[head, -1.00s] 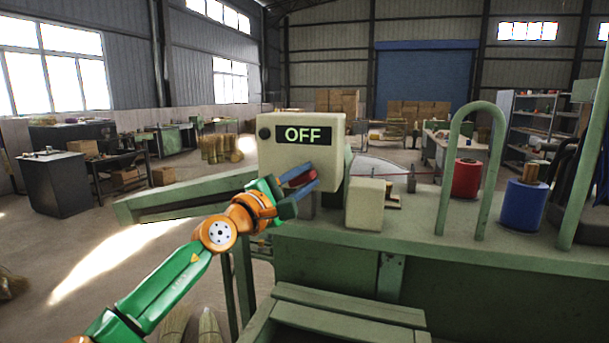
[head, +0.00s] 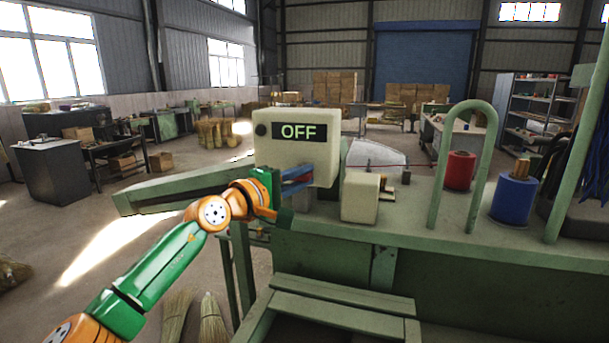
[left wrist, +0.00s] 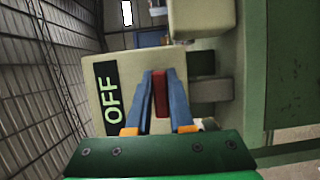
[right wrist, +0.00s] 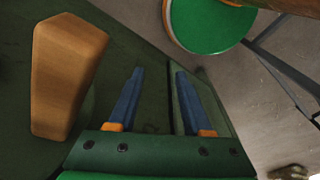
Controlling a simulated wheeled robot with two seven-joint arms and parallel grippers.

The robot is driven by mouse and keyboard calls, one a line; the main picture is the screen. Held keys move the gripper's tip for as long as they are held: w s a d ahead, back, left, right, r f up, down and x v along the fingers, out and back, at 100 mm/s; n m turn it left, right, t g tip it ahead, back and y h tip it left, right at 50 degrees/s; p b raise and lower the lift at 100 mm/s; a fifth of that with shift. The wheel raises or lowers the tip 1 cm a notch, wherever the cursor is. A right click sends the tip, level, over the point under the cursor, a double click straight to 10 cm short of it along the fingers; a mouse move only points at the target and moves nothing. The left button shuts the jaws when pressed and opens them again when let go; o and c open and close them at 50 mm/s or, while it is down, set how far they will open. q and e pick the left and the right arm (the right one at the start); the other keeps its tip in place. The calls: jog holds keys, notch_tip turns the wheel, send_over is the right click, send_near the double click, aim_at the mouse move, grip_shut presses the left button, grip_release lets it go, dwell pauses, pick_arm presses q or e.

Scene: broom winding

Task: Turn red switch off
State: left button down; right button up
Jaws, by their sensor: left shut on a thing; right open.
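The cream control box (head: 274,151) stands on the green bench, and its dark display (head: 299,131) reads OFF. The red switch (left wrist: 160,93) is on the box face, upright between the two blue fingers of my left gripper (left wrist: 161,76) in the left wrist view. My left gripper is shut on it. In the head view the left gripper (head: 298,180) is at the lower right of the box face and mostly covers the switch. My right gripper (right wrist: 156,72) is open and empty, and shows only in the right wrist view.
A smaller cream block (head: 360,197) stands right of the box. Red (head: 459,171) and blue (head: 514,200) spools and a green arch (head: 437,182) are further right. A wooden block (right wrist: 66,75) and a green disc (right wrist: 207,22) show in the right wrist view.

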pick_arm(q)
jog(key=shift+a+r, duration=0.15)
jog(key=shift+r, duration=0.1)
jog(key=c, duration=0.8)
grip_release()
jog(key=shift+c, duration=0.2)
jog(key=shift+o, duration=0.2)
jog(key=shift+w+a+f, duration=0.25)
jog(key=shift+w, duration=0.1)
jog(key=b+v, duration=0.7)
jog(key=shift+b, duration=0.3)
jog(key=shift+s, duration=0.1)
